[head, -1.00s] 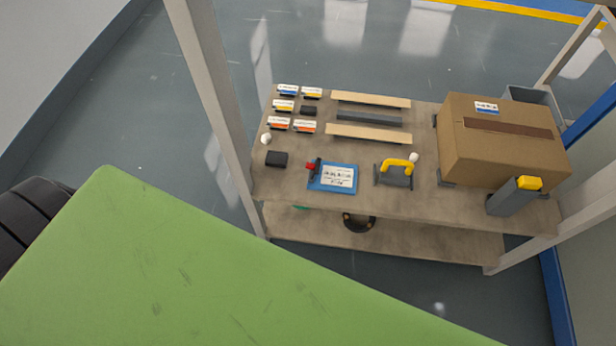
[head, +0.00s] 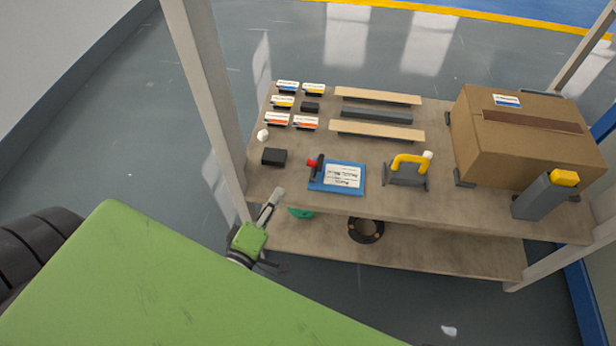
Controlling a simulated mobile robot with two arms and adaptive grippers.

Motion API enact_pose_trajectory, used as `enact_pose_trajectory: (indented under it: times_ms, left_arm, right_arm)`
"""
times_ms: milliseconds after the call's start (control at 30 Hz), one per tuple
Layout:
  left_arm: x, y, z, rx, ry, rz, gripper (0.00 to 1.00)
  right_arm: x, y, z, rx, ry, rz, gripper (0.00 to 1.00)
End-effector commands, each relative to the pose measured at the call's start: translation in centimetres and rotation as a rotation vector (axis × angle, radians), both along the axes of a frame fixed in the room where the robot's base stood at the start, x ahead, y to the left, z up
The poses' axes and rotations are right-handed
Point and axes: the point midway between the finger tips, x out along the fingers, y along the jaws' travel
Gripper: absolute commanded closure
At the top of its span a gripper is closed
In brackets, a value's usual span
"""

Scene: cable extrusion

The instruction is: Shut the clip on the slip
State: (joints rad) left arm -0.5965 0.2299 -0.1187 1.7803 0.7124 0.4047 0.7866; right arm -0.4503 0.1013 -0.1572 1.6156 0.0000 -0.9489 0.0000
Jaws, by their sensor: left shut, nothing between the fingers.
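A white printed slip (head: 342,174) lies on a blue board (head: 322,189) near the front edge of the table. The clip (head: 318,166), dark with a red knob, stands at the board's left end. At this size I cannot tell whether the clip is open or shut. My left gripper (head: 277,194) is at the table's front edge, left of and nearer than the board. It is shut and empty, and apart from the clip. My right gripper is not in view.
A black block (head: 274,157) lies left of the board. A grey fixture with a yellow handle (head: 410,161) stands right of it. A large cardboard box (head: 530,145) fills the right side. The shelf's left post (head: 205,90) rises beside my left gripper.

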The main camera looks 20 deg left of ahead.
Motion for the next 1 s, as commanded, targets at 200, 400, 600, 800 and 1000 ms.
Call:
enact_pose_trajectory:
  times_ms: [200, 400, 600, 800, 1000]
  left_arm:
    - [0.0, 0.0, 0.2, -0.005, -0.005, 0.002, 1.00]
    - [0.4, 0.1, 0.2, -0.003, -0.006, 0.002, 1.00]
    - [3.1, 0.2, 0.1, -0.002, -0.009, 0.002, 1.00]
    - [7.3, 0.4, -0.3, -0.003, -0.008, 0.002, 1.00]
    - [10.4, -0.4, -0.9, -0.007, -0.002, 0.001, 1.00]
  right_arm:
    - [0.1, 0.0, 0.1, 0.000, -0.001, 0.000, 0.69]
    - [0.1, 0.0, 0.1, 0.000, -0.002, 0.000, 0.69]
    - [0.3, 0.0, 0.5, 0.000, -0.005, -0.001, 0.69]
    - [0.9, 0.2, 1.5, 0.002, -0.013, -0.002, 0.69]
    - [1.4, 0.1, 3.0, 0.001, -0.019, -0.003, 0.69]
